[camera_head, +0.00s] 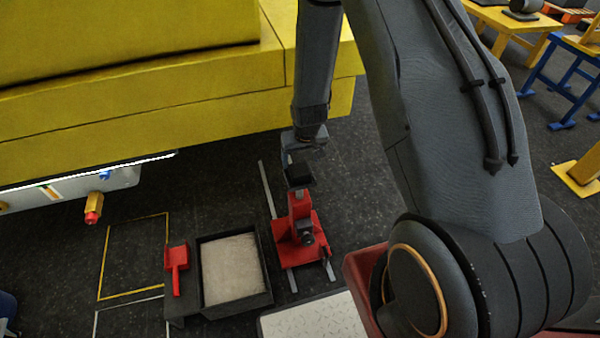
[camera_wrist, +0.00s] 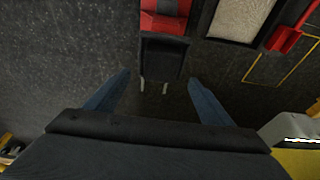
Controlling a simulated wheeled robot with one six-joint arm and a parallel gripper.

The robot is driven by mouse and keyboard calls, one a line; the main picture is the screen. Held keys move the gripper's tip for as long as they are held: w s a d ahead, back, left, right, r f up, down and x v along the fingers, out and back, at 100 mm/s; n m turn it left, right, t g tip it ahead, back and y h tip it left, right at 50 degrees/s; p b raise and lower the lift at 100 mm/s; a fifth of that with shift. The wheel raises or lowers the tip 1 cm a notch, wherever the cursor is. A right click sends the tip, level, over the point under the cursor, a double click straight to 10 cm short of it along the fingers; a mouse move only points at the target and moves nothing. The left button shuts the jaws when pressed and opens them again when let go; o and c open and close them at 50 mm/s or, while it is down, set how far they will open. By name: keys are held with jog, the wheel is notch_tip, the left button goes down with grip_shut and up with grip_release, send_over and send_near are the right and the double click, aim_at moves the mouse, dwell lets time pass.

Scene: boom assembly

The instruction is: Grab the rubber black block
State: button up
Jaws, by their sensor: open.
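The black block (camera_head: 298,176) sits on top of a red stand (camera_head: 298,228) in the head view. In the wrist view the block (camera_wrist: 163,60) shows as a dark rectangle at top centre, with part of the red stand (camera_wrist: 165,14) beyond it. My gripper (camera_head: 288,160) is at the block's upper end in the head view. In the wrist view its two blue-grey fingers (camera_wrist: 158,78) are spread apart, to the left and right of the block's near end. The gap between them is wider than the block. I cannot tell how far down the fingers reach along it.
A large yellow boom (camera_head: 150,95) lies close to my forearm. A dark tray of pale material (camera_head: 231,268) and a red scoop (camera_head: 176,265) are left of the stand. A light patterned plate (camera_head: 315,318) lies in front. Yellow lines (camera_head: 133,292) mark the dark floor.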

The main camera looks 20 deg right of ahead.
aim_at(300, 169)
jog(key=x, duration=0.3)
jog(key=shift+s+a+f+p, duration=0.1)
jog(key=shift+s+f+p, duration=0.2)
jog(key=shift+f, duration=0.2)
jog(key=shift+w+f, duration=0.25)
jog(key=shift+f, duration=0.35)
jog(key=c, duration=1.3)
jog(key=shift+r, duration=0.1)
